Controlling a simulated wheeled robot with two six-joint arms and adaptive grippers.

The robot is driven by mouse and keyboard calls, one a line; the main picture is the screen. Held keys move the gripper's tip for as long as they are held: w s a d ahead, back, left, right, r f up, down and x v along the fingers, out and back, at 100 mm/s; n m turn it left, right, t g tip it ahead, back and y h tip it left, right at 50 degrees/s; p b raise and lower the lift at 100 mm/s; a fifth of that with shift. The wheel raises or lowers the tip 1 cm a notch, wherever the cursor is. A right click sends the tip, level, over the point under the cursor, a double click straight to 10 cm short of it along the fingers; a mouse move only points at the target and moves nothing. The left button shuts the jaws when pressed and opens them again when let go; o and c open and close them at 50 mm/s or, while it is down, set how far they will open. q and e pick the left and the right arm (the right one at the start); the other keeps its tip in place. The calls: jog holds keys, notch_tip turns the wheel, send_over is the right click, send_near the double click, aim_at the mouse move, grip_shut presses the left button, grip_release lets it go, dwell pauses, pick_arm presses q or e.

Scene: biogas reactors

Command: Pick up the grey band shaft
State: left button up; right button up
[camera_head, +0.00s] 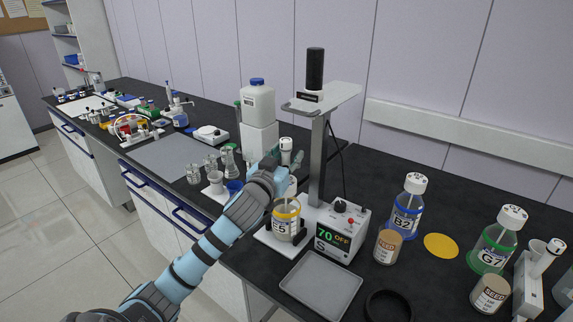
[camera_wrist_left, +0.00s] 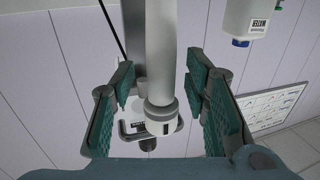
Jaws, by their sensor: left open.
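The grey band shaft (camera_head: 286,144) is a pale upright rod with a grey band near its top. Its top shows just above my left gripper (camera_head: 284,163) in the head view, and the hand hides much of its length. In the left wrist view, which is upside down, the shaft (camera_wrist_left: 159,75) runs between the two teal fingers of my left gripper (camera_wrist_left: 162,95). The fingers are open, with a gap on each side of the shaft. A yellow-rimmed jar (camera_head: 286,224) marked 5 stands below the hand. My right gripper is not in view.
The stirrer stand's grey column (camera_head: 320,165) rises close behind the shaft, with its control box (camera_head: 336,228) reading 70 OFF. A white water bottle (camera_head: 257,104) stands behind left. A grey tray (camera_head: 321,285), bottle B2 (camera_head: 406,208) and a brown-labelled jar (camera_head: 387,246) are to the right.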

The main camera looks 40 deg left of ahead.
pick_arm(q)
grip_shut()
notch_tip(320, 180, up, 22)
jog(key=p, duration=0.5)
jog(key=shift+p, duration=0.35)
